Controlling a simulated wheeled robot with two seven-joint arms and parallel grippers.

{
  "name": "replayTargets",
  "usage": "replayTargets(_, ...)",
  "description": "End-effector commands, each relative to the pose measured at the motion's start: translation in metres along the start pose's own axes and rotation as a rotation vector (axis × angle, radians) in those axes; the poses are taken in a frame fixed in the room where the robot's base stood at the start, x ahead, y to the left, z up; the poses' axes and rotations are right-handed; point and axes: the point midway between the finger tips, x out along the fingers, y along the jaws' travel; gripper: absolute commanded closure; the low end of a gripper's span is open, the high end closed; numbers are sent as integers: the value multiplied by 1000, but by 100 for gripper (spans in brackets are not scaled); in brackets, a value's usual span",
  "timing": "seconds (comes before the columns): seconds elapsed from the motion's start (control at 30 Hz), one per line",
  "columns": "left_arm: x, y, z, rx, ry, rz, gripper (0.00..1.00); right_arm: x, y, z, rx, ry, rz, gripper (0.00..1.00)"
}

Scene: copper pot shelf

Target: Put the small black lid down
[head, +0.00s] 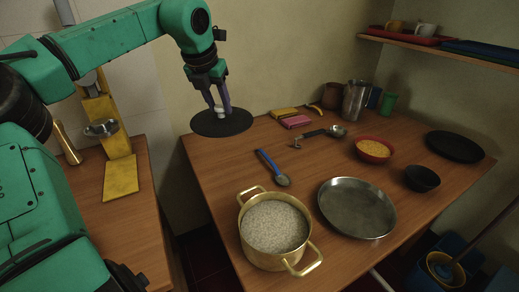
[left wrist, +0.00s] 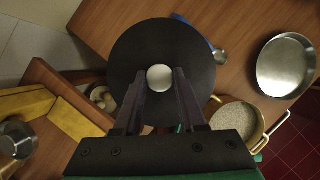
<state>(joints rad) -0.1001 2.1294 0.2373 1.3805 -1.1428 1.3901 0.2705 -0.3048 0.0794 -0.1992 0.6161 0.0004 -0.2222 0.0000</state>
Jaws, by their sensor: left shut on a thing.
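The small black lid (head: 222,123) is a flat round disc with a pale knob. It shows at the far left corner of the wooden table in the head view, with part of it over the table's edge. My left gripper (head: 219,108) is above it with its fingers pointing down, shut on the knob. In the left wrist view the lid (left wrist: 160,45) lies level across the fingers (left wrist: 159,82) and hides part of the table. I cannot tell for certain the gap between lid and tabletop. My right gripper is not in view.
A brass pot (head: 275,232) with pale contents stands at the table's front. Around it are a steel pan (head: 357,208), blue-handled ladle (head: 272,168), red bowl (head: 373,150), black bowl (head: 422,178) and black disc (head: 455,146). Bare wood (head: 215,167) lies in front of the lid.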

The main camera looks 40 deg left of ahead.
Motion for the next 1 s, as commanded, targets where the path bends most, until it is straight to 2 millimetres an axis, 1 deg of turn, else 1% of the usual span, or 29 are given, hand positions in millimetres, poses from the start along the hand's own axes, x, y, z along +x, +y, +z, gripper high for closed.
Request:
replayTargets(0.07,14,0,-6,1,3,-2,100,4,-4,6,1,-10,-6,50)
replayTargets(0.17,43,-1,-19,2,4,-6,100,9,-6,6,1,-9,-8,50)
replayTargets(0.2,56,-1,-24,2,5,-7,100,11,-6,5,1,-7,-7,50)
replayTargets(0.4,115,-1,-49,2,5,-5,100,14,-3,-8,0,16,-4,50)
replayTargets(0.5,135,-1,-57,2,2,-5,100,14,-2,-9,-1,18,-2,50)
replayTargets(0.67,156,-1,-66,3,4,-4,100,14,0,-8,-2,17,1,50)
replayTargets(0.8,180,-1,-76,3,3,-2,100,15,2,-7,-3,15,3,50)
replayTargets(0.87,183,-1,-77,3,2,-2,100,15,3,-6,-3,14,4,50)
replayTargets(1.0,182,-1,-76,3,1,-2,100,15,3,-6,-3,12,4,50)
